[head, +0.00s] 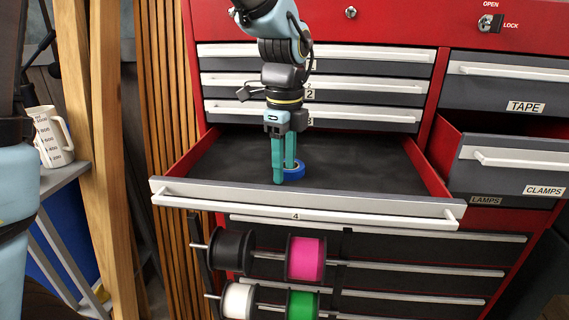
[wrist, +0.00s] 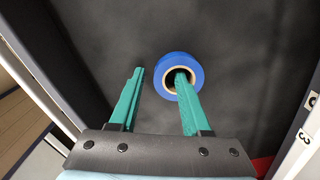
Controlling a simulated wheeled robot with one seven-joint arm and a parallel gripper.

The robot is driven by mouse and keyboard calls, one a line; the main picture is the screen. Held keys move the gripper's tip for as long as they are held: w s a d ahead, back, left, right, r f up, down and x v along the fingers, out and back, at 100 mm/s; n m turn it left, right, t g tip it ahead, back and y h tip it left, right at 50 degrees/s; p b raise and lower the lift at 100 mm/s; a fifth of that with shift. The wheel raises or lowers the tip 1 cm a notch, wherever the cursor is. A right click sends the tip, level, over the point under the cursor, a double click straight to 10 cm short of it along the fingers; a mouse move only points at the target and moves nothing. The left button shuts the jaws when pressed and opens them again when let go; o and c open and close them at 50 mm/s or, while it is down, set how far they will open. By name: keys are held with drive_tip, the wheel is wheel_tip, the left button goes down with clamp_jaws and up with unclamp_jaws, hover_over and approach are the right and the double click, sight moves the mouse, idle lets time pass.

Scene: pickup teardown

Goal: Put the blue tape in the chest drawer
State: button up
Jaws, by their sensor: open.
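The blue tape (head: 295,172) is a roll lying flat on the dark floor of the open chest drawer (head: 330,202), labelled 4, close behind its front. My gripper (head: 284,182) points down into the drawer with its teal fingers at the roll. In the wrist view, the blue tape (wrist: 179,69) shows its pale core. One finger of my gripper (wrist: 158,74) reaches over the core opening, and the other is apart from the roll on its left. The jaws are open. In the head view the fingers hide part of the roll.
Drawers above (head: 315,85) are shut. A CLAMPS drawer (head: 515,165) stands partly open at the right. Spools (head: 305,259) hang on rods below the open drawer. The rest of the drawer floor is clear.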

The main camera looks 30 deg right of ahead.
sight(285, 170)
drive_tip(key=shift+r, duration=0.1)
wheel_tip(285, 170, up, 12)
drive_tip(key=b, duration=0.1)
idle(0.4)
idle(0.4)
